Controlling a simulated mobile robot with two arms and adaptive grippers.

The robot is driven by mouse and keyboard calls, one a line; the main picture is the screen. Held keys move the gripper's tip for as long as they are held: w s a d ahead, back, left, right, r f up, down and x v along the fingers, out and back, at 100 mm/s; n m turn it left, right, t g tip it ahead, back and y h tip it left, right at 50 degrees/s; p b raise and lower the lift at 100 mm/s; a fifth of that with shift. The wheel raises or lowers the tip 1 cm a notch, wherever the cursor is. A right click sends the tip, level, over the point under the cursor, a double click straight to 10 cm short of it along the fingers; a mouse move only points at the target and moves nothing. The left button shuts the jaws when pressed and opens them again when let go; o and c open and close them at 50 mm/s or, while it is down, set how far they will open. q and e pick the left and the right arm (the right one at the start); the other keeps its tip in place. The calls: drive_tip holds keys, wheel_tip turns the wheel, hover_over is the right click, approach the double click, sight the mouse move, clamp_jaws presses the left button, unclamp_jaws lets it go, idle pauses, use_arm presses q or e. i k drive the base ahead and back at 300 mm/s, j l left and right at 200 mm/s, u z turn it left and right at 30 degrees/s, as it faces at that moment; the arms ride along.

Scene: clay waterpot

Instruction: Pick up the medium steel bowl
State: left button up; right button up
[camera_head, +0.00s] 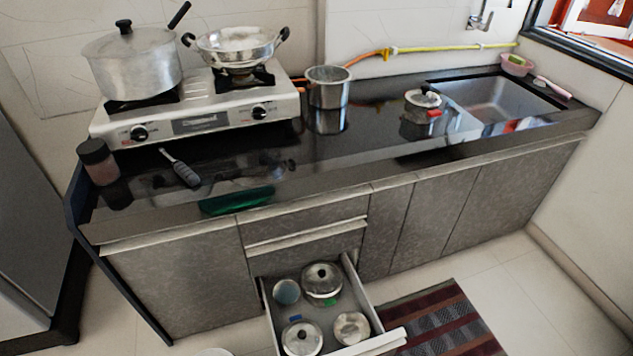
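I cannot tell for sure which vessel is the medium steel bowl. In the open drawer (373,343), a small open steel vessel (286,291) stands at the back left and a shallow round steel piece (352,328) lies at the front right. A lidded steel pot (322,279) is at the back right of the drawer and another lidded pot (301,339) at the front left. A tall open steel pot (328,87) stands on the counter beside the stove. Neither of my grippers is in view.
The dark counter (370,120) carries a white gas stove (200,112) with a large lidded pot (133,62) and a two-handled pan (238,45). A small cooker (422,100) stands near the sink (495,98). A striped mat (440,318) lies right of the drawer.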

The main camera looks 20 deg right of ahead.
sight(286, 291)
drive_tip(key=k+l+z, duration=0.4)
drive_tip(key=k+u, duration=0.1)
drive_tip(key=u, duration=1.1)
drive_tip(key=l+u, duration=0.25)
drive_tip(key=l, duration=0.55)
drive_tip(key=l+u, duration=0.25)
drive_tip(key=l, duration=0.6)
